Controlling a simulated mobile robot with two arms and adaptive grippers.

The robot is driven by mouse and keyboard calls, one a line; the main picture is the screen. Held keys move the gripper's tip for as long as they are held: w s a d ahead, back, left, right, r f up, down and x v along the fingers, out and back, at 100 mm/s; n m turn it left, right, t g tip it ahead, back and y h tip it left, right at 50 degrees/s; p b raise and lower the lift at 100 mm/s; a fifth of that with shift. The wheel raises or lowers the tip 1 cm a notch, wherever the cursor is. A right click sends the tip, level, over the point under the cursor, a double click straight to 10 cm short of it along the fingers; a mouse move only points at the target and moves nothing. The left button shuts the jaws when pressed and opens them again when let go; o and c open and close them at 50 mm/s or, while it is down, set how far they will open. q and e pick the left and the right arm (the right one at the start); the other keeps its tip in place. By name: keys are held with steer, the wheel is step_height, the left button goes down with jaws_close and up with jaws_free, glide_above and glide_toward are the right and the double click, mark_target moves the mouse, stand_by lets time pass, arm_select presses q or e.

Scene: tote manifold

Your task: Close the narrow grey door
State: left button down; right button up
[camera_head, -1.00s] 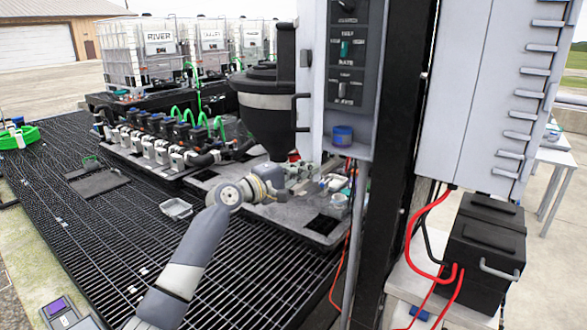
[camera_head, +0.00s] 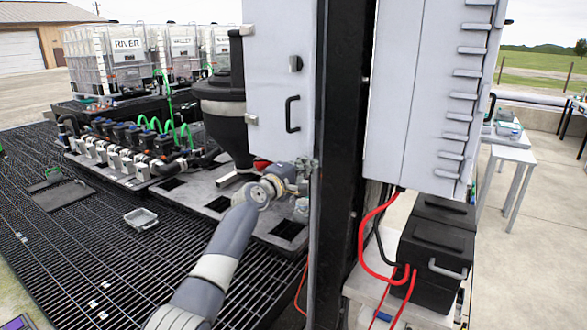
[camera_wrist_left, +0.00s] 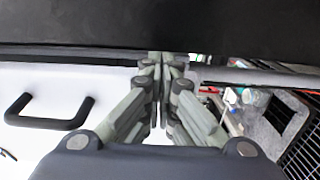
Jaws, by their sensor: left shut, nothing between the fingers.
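The narrow grey door (camera_head: 268,85) is the pale cabinet door left of the black post, with a black handle (camera_head: 292,113) and a small black latch (camera_head: 295,63). Its face covers the cabinet inside; I cannot tell whether it is fully flush. My left gripper (camera_head: 305,172) is near the door's lower right corner, partly hidden behind my wrist. In the left wrist view its fingers (camera_wrist_left: 162,62) are together and empty, their tips close to the edge of the pale door (camera_wrist_left: 45,85), whose handle (camera_wrist_left: 48,112) shows at left. My right gripper is out of view.
A black post (camera_head: 345,150) stands just right of the door, with a larger pale cabinet (camera_head: 415,100) beyond it. A black hopper (camera_head: 225,110) is behind the door at left. Red cables run to a black box (camera_head: 435,260). Dark grating (camera_head: 100,250) covers the floor at left.

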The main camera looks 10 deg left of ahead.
arm_select(q)
steer(key=shift+w+d+n+t+y, duration=0.2)
steer(key=shift+w+d+y, duration=0.1)
steer(key=shift+w, duration=0.15)
steer(key=shift+w+d+n+t+y, duration=0.1)
steer(key=shift+w+d+n+y, duration=0.1)
steer(key=shift+w+y, duration=0.15)
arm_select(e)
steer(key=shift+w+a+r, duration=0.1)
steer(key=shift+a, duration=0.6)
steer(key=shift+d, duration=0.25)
